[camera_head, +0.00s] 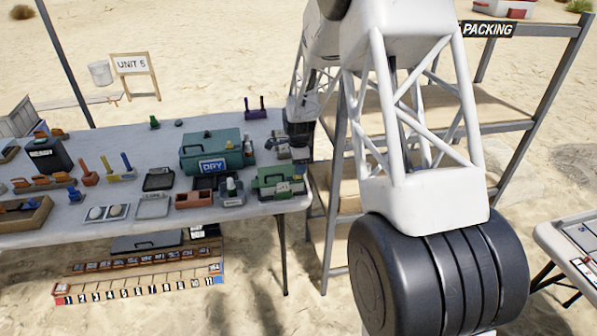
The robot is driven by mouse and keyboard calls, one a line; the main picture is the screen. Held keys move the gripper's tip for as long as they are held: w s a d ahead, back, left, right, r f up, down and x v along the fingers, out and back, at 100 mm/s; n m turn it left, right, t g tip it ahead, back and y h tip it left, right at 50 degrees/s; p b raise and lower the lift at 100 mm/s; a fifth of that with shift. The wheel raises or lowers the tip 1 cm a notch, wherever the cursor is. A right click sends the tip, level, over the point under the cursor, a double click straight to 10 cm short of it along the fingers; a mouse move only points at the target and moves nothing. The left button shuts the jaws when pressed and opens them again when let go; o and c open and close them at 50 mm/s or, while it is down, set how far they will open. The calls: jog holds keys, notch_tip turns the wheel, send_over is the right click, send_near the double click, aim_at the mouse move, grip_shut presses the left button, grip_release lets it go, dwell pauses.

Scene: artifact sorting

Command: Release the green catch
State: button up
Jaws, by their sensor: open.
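A green case (268,184) with a dark handle stands at the right end of the table, with a pale patch on its front. A larger teal box (212,152) labelled DRY stands behind it to the left, with small fittings at its right side. I cannot tell which small part is the green catch. My gripper (298,150) is small and dark at the table's right edge, behind the green case and right of the teal box. It is open; its fingertips are hard to make out, and I see nothing held in it.
The table (110,207) holds several small tools, trays and boxes. A numbered strip (140,287) lies on the sand in front. A shelf rack (515,118) marked PACKING stands at right, partly hidden by my arm. Another table (556,244) is at the right edge.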

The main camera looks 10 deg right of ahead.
jog(key=shift+f, duration=1.4)
grip_shut()
